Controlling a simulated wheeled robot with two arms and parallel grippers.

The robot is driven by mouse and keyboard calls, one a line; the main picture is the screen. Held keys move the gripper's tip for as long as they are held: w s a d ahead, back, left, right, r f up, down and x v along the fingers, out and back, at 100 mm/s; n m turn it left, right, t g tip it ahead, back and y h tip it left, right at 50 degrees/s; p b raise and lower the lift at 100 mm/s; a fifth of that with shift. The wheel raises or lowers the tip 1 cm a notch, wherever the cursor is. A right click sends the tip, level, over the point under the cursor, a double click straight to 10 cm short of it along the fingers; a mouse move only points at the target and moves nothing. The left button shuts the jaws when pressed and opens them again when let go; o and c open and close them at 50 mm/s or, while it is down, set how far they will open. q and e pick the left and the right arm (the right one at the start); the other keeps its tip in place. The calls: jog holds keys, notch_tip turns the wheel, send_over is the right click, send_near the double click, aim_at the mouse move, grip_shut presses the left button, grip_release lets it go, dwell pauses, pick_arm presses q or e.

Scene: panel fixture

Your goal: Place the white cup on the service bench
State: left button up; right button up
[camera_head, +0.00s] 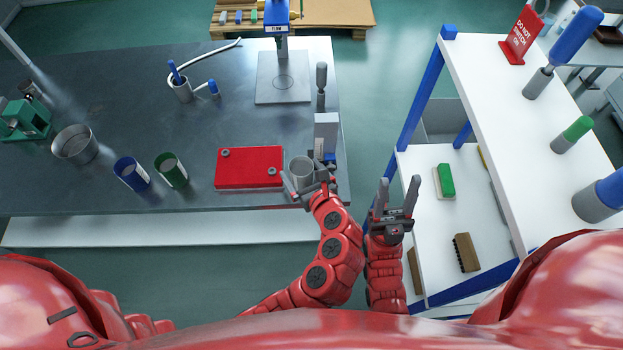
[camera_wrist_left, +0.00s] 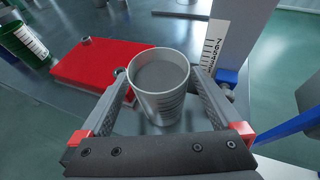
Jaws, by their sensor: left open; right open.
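The white cup (camera_head: 301,171) looks light grey and stands upright near the front right corner of the dark bench (camera_head: 70,196). My left gripper (camera_head: 309,188) is at the cup, with its fingers spread on either side. In the left wrist view the cup (camera_wrist_left: 160,85) sits between the two open fingers (camera_wrist_left: 165,100), and I cannot tell whether they touch it. My right gripper (camera_head: 396,189) is open and empty, in the gap between the dark bench and the white shelf unit. I cannot tell which surface is the service bench.
A red plate (camera_head: 249,167) lies just left of the cup, and a grey upright block (camera_head: 326,130) stands close behind it. Blue (camera_head: 131,174) and green (camera_head: 171,170) cups stand further left. The white shelf unit (camera_head: 485,75) is at the right, with tools on top.

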pick_arm(q)
jog(key=p+v, duration=0.5)
jog(key=v, duration=0.3)
jog(key=shift+s+r, duration=0.2)
jog(key=shift+r, duration=0.15)
jog(key=shift+s+d, duration=0.2)
jog(key=shift+s, duration=0.15)
